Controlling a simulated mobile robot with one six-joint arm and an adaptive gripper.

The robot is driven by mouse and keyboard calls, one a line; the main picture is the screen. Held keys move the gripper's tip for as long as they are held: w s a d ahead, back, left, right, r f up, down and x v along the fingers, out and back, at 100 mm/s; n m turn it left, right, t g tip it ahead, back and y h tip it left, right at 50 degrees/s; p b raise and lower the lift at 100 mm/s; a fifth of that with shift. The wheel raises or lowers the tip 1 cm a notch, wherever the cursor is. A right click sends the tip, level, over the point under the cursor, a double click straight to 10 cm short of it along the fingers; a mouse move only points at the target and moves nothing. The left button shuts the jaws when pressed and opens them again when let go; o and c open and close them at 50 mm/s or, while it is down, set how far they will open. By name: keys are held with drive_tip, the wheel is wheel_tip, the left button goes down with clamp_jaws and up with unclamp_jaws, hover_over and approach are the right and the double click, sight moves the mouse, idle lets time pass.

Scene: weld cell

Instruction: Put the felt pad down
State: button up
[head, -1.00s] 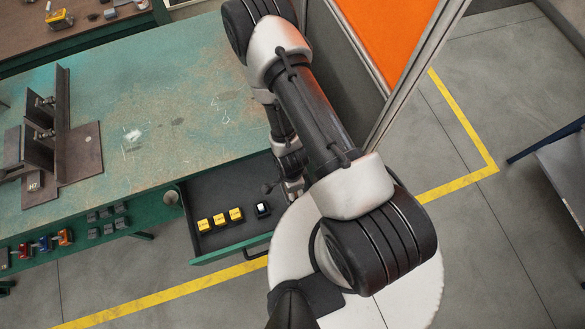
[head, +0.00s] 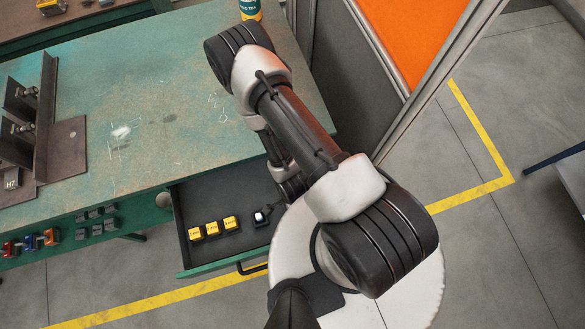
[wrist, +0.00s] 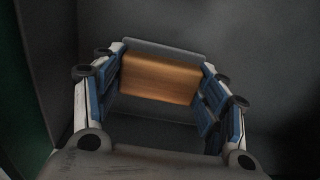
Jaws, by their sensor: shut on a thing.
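The felt pad (wrist: 160,77) shows in the wrist view as an orange-brown block with a grey strip along its far edge. It sits between the blue-lined fingers of my gripper (wrist: 164,62), which is shut on it. Dark grey surfaces lie behind and around it; I cannot tell whether the pad touches them. In the head view my arm hides the pad and most of the gripper, over the right part of the open drawer (head: 213,253).
In the drawer are three yellow blocks (head: 212,228) and a black-and-white item (head: 262,217). The green bench top (head: 170,80) carries a steel fixture (head: 62,150) at left and a canister (head: 250,10) at the back. A partition (head: 340,90) stands right of the bench.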

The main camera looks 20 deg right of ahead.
drive_tip(key=shift+f, duration=0.1)
drive_tip(key=o, duration=0.9)
drive_tip(key=shift+o, duration=0.2)
